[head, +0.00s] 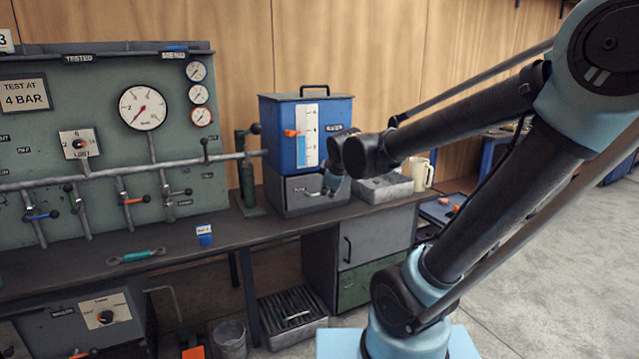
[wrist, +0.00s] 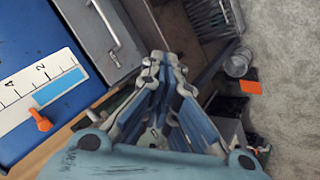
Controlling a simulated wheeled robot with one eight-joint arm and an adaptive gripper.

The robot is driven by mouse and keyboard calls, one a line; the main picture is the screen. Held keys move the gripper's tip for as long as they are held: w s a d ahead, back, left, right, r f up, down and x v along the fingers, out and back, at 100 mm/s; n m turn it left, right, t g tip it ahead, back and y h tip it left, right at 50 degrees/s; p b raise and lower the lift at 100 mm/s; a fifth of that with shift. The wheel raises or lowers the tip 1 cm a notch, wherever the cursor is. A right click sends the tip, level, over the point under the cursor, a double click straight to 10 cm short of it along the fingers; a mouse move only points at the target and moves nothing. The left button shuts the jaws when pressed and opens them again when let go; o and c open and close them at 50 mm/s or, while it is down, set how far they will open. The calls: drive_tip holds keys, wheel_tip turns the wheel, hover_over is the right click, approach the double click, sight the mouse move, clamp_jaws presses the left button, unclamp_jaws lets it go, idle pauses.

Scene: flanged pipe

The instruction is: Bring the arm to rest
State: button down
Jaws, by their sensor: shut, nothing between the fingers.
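My arm reaches in from the right of the head view, bent over the bench. My gripper (head: 331,186) hangs at its end, in front of the grey drawer box (head: 290,193) under the blue tank (head: 285,130). In the wrist view my gripper (wrist: 163,58) has its fingertips together, with nothing between them. The blue tank (wrist: 22,50) and its white scale lie to the left there, and the drawer handle (wrist: 104,22) is just beyond the fingertips. I cannot tell how far the fingers are from the drawer front.
A test panel (head: 110,150) with gauges and valves stands at the left of the bench. A wrench (head: 136,257) and a small blue block (head: 204,235) lie on the bench top. A grey tray (head: 384,188) and a pale mug (head: 420,174) stand behind my arm. A slatted crate (head: 291,318) and a bucket (head: 229,338) are on the floor.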

drive_tip(key=s+d+f+m+g, duration=0.2)
drive_tip(key=s+d+f+m, duration=0.1)
drive_tip(key=s, duration=0.4)
drive_tip(key=s+d+f+m+g+h, duration=0.1)
drive_tip(key=s+d+f+m+g, duration=0.1)
drive_tip(key=s+d+f+m, duration=0.2)
drive_tip(key=s+d+f+m+g, duration=0.1)
drive_tip(key=s+d+f+m, duration=0.3)
drive_tip(key=s+d+m, duration=0.3)
drive_tip(key=s+d, duration=0.2)
drive_tip(key=s, duration=0.2)
drive_tip(key=shift+g+h, duration=0.4)
drive_tip(key=shift+f, duration=0.1)
